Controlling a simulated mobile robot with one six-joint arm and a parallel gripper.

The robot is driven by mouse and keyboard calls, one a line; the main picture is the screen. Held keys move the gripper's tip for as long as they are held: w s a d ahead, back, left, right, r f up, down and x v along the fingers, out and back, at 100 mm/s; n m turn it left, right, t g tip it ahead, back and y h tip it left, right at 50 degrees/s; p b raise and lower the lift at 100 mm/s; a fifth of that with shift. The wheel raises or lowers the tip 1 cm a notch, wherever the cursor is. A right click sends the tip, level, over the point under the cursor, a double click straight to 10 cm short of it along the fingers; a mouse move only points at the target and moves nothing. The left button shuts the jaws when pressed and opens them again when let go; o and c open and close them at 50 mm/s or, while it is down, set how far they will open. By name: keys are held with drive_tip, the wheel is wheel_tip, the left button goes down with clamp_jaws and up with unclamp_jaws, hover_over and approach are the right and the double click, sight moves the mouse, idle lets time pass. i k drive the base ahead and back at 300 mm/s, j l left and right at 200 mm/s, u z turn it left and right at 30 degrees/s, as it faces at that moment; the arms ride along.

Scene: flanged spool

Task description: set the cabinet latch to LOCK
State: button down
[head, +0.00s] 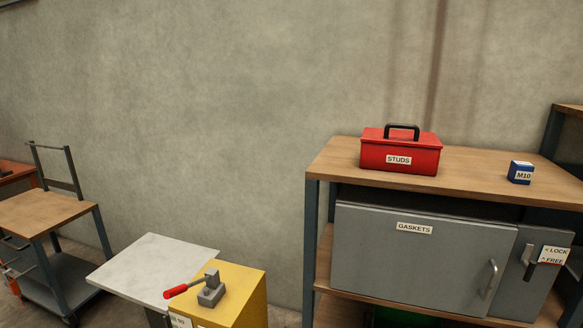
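The grey cabinet (420,262), labelled GASKETS, stands at the right under a wooden top, with its door shut against the frame. The door has a pale upright handle (489,279) near its right edge. The latch (530,268) is a small dark lever on the grey panel right of the door. Beside it is a white label (553,256) reading LOCK above and FREE below. The lever is too small to tell which word it is set to. My gripper is not in view.
A red STUDS toolbox (399,155) and a blue M10 box (521,172) stand on the wooden top (465,165). A yellow stand (240,301) with a red-handled lever device (209,290) and a pale tabletop (155,268) are left of the cabinet. A trolley (45,213) is far left.

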sight(523, 257)
drive_tip(key=z, duration=1.35)
drive_tip(key=i+l, duration=0.15)
drive_tip(key=i, duration=0.35)
drive_tip(key=i+l+u, duration=0.1)
drive_tip(key=i, duration=0.4)
